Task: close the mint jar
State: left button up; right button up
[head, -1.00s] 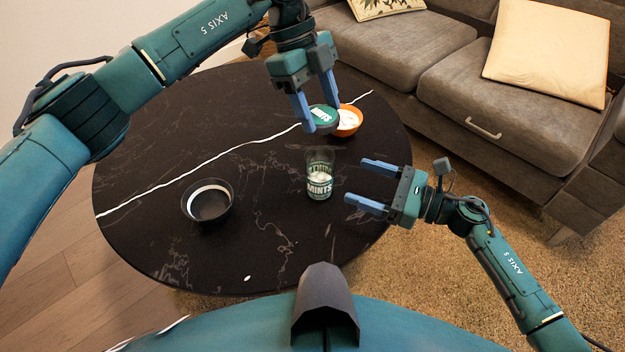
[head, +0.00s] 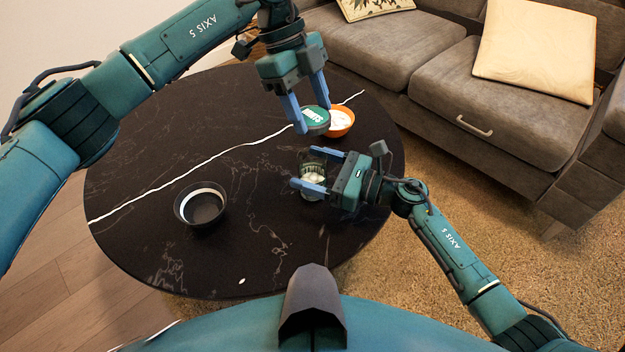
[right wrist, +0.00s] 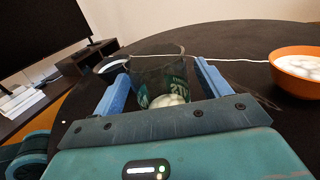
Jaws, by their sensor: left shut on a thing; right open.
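The mint jar (head: 312,172) is a clear glass with a green label and white mints at its bottom. It stands upright and open on the black table. My left gripper (head: 309,118) is shut on the round green-topped lid (head: 315,119), held above the table behind the jar. My right gripper (head: 318,170) is open, with its blue fingers on either side of the jar. In the right wrist view the jar (right wrist: 158,78) sits between the two fingers. Part of the jar is hidden by a finger in the head view.
An orange bowl (head: 341,122) of white contents stands behind the lid. A black bowl (head: 203,208) stands on the left of the table. A small white piece (head: 241,281) lies near the front edge. A grey sofa (head: 420,60) stands behind the table.

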jog(key=shift+x, duration=1.2)
jog(key=shift+c, duration=0.3)
jog(key=c, duration=1.4)
pick_arm(q)
jog(key=shift+f, duration=2.5)
jog(key=shift+f, duration=0.9)
jog(key=shift+f, duration=0.5)
